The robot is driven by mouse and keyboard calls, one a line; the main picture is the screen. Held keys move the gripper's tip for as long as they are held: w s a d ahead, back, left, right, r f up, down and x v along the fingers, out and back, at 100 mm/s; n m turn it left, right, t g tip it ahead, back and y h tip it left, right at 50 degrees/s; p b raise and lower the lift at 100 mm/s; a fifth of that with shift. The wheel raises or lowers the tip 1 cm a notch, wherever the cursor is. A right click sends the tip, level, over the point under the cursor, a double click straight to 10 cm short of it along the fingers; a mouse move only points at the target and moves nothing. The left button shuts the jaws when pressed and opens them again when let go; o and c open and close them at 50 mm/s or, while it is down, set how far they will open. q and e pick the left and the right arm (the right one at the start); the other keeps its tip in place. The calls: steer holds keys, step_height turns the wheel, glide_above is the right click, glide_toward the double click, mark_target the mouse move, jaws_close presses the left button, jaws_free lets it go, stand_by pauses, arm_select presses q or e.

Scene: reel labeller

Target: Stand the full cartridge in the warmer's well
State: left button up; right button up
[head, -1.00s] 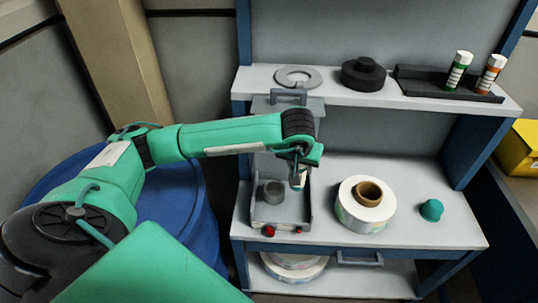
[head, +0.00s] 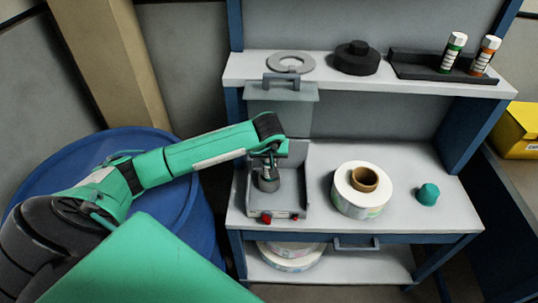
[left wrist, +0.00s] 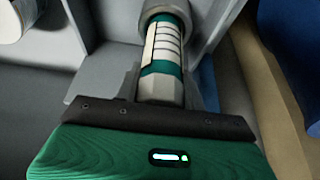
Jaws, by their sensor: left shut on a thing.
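The warmer (head: 293,205) is a grey open box with red knobs on its front, on the bench's left side. Its well (head: 269,184) is a grey upright cup. My left gripper (head: 268,158) is right above the well, pointing down. In the left wrist view it is shut on a cartridge (left wrist: 166,50) with green bands and a lined white label. The cartridge's far end meets the grey ring of the well (left wrist: 166,10); how deep it sits inside I cannot tell. The fingertips are mostly hidden behind the gripper's dark edge. My right gripper is out of view.
A label reel (head: 358,190) and a teal knob-like piece (head: 428,194) stand right of the warmer. A blue drum (head: 170,205) stands left.

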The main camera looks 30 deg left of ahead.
arm_select(q)
steer(key=shift+f, duration=0.7)
steer(key=shift+f+b, duration=0.4)
steer(key=shift+f, duration=0.05)
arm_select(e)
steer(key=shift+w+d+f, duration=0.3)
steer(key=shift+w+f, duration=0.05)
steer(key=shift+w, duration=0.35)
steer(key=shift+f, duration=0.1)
